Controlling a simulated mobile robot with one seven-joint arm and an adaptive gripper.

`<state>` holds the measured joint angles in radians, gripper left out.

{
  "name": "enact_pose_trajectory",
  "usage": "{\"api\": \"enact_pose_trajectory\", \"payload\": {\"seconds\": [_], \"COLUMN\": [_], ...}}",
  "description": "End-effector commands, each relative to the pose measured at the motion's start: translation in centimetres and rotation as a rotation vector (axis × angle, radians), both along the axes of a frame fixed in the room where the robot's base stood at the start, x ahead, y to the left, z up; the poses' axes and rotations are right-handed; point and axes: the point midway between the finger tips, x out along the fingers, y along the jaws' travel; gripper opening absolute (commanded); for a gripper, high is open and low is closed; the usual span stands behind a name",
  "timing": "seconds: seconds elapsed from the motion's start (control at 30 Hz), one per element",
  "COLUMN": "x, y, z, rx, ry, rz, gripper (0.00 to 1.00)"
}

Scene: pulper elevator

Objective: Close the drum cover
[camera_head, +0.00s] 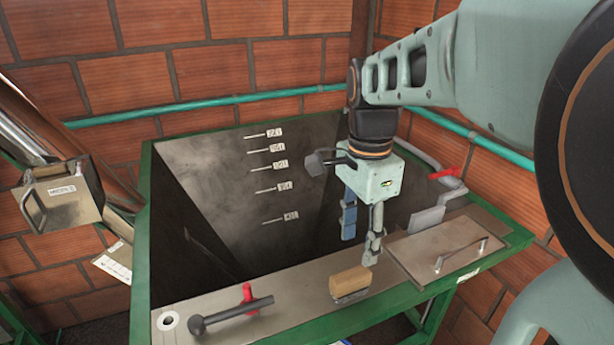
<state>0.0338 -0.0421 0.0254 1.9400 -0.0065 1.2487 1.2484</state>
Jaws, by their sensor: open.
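No part in view is marked as the drum cover. A flat grey metal plate with a bar handle (450,250) lies at the right end of the green-framed hopper (148,220); it looks like a lid, but I cannot tell if it is the drum cover. My gripper (360,243) points down over the hopper's front edge, left of this plate. Its fingers are apart, with nothing seen between them. The right finger is close to the metal ledge; contact is unclear.
A wooden-backed brush (349,283) and a black lever with a red knob (232,313) are on the front ledge (285,295). A labelled box with a handle (60,195) is at left. A red valve handle (446,173) and teal pipe (215,103) run near the brick walls.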

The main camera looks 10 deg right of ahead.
Motion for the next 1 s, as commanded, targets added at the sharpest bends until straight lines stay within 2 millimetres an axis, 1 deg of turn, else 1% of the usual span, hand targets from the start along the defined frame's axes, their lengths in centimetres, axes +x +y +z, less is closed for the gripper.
{"api": "enact_pose_trajectory", "payload": {"seconds": [0.07,0.13,0.3,0.43,0.67,0.77,1.0], "x": [0.2,0.2,0.2,0.2,0.3,0.4,0.8], "y": [0.5,0.7,0.6,0.6,0.5,0.5,0.4], "z": [0.0,-0.7,-3.4,-5.0,-5.8,-6.6,-9.7], "rx": [0.006,0.009,0.008,0.008,0.007,0.007,0.007], "ry": [-0.003,-0.004,-0.005,-0.005,-0.005,-0.005,-0.005], "rz": [-0.001,-0.002,-0.002,-0.001,-0.001,-0.001,-0.001], "gripper": [0.43,0.43,0.43,0.43,0.43,0.43,0.43]}}
